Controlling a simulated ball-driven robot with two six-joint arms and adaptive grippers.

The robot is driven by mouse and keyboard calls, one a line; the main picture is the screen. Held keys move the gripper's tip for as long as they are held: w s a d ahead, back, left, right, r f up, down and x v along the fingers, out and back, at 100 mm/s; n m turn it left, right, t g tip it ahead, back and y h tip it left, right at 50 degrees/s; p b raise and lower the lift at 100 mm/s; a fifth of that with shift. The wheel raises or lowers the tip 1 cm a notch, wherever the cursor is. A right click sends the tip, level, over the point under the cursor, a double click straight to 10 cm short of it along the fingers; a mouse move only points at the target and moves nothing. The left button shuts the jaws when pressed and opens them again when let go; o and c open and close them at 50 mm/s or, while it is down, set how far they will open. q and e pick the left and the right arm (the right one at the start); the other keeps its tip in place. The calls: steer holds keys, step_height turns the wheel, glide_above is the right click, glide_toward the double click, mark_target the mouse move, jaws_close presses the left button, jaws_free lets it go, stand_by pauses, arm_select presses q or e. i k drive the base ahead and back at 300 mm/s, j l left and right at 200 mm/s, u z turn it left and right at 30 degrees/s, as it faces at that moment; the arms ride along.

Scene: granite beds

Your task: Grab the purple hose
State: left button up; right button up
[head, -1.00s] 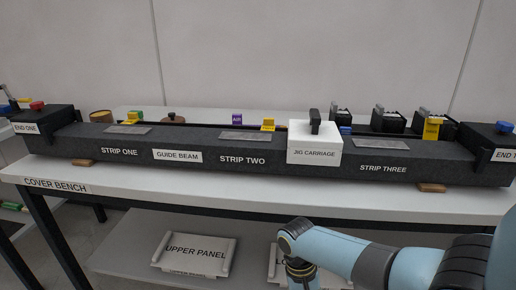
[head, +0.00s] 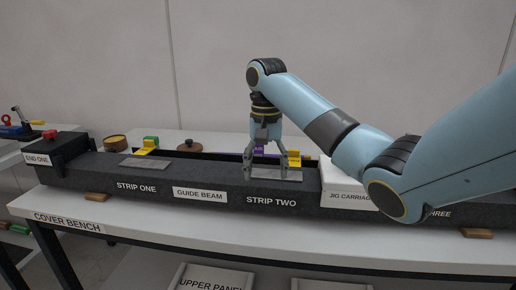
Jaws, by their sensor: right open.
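A small purple piece with a pale label (head: 258,150) shows behind the dark guide beam, partly hidden by my right gripper. I cannot tell whether it is the hose itself or a tag on it. My left gripper is not in view.
The long guide beam (head: 105,180) lies on the white cover bench (head: 150,225). The jig carriage (head: 347,196) is to the right, partly behind my arm. Panels lie on the lower shelf.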

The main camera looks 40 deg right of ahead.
mark_target(259, 149)
steer(key=i+l, duration=0.85)
steer(key=l, duration=0.25)
